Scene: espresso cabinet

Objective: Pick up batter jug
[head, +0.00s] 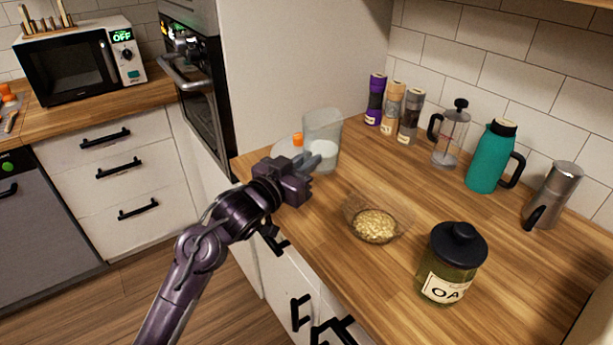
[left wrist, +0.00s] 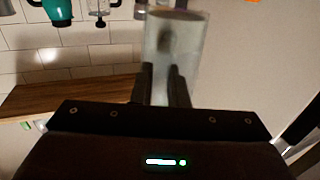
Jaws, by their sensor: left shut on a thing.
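The batter jug (head: 322,133) is a clear, tall vessel with pale contents in its lower part. It looks upright at the far left end of the wooden counter. My left gripper (head: 309,164) reaches it from the front left and is shut on it. In the left wrist view the jug (left wrist: 176,45) stands between the two dark fingers (left wrist: 163,85). I cannot tell whether its base touches the counter. My right gripper is not in view.
A glass bowl of flakes (head: 374,226) and a black-lidded jar (head: 451,265) stand nearer on the counter. Mills (head: 394,103), a French press (head: 450,138), a teal flask (head: 490,158) and a moka pot (head: 552,196) line the wall. A plate (head: 281,147) lies beside the jug.

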